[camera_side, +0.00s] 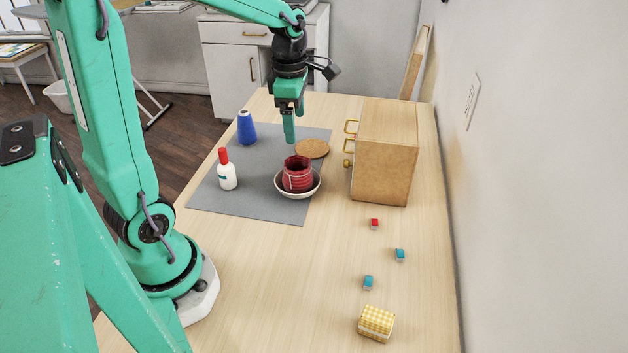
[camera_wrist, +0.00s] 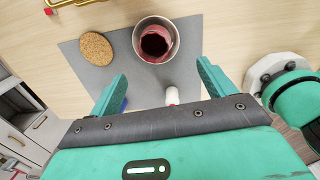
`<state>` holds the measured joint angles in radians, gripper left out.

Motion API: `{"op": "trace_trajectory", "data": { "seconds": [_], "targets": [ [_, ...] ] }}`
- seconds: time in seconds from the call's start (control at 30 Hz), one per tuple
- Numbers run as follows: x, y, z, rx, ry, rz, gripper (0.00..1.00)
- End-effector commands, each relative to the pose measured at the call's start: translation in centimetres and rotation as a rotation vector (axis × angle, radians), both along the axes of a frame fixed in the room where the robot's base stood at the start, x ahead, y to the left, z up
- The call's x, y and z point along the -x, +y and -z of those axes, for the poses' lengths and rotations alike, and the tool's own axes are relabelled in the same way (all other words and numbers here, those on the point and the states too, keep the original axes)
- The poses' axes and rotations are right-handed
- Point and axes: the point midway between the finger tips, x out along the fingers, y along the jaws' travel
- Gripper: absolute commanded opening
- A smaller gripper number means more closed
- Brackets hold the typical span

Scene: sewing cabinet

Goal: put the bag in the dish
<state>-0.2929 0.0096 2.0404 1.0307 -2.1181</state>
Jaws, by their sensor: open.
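The red bag (camera_side: 298,174) sits inside the white dish (camera_side: 284,191) on the grey mat. In the wrist view the bag (camera_wrist: 157,42) shows its dark open top within the rim of the dish (camera_wrist: 139,31). My gripper (camera_side: 293,126) is above the mat, over and slightly behind the bag, apart from it. In the wrist view my gripper's (camera_wrist: 162,82) two fingers are spread, with nothing held between them.
A white bottle with a red cap (camera_side: 228,172) and a blue thread cone (camera_side: 246,128) stand on the mat (camera_side: 262,209). A cork coaster (camera_side: 312,148) lies behind the dish. A wooden cabinet (camera_side: 384,168) stands right. Small blocks and a yellow checked box (camera_side: 376,322) lie in front.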

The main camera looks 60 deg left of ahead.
Motion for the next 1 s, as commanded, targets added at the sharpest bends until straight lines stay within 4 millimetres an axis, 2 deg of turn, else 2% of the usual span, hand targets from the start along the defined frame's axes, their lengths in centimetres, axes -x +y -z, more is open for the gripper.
{"op": "trace_trajectory", "data": {
  "seconds": [0.2, 0.5, 1.0],
  "targets": [
    [1.7, -2.3, -1.9, -0.050, -0.060, 0.377, 0.82],
    [4.4, -5.0, -3.8, -0.151, -0.128, 0.908, 0.82],
    [9.1, -8.6, -5.2, -0.410, -0.194, 1.772, 0.82]
  ]
}}
